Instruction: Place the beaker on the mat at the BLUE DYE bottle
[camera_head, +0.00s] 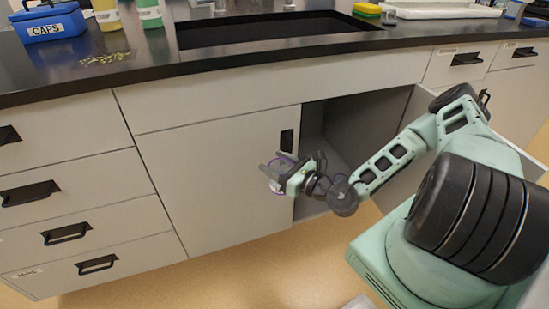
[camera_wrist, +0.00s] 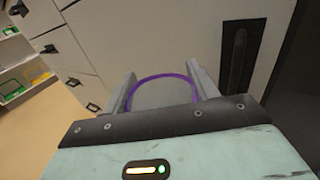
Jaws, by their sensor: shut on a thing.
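My gripper (camera_head: 273,171) is in front of the closed cabinet door, below the counter edge. It is shut on a clear beaker with a purple rim (camera_wrist: 163,96). In the wrist view the beaker sits between the two fingers, its purple ring showing between them. In the head view the beaker is small and partly hidden by the gripper. A bottle with yellow contents (camera_head: 107,15) and a bottle with green contents (camera_head: 150,14) stand on the counter at the top left, cut by the frame edge. I cannot make out a BLUE DYE bottle or a mat.
The dark counter (camera_head: 150,60) has a sink (camera_head: 265,32) in its middle. A blue CAPS box (camera_head: 48,22) and scattered small pieces (camera_head: 107,58) lie at its left. A cabinet (camera_head: 345,135) stands open beside my arm. A white tray (camera_head: 430,10) is at the right.

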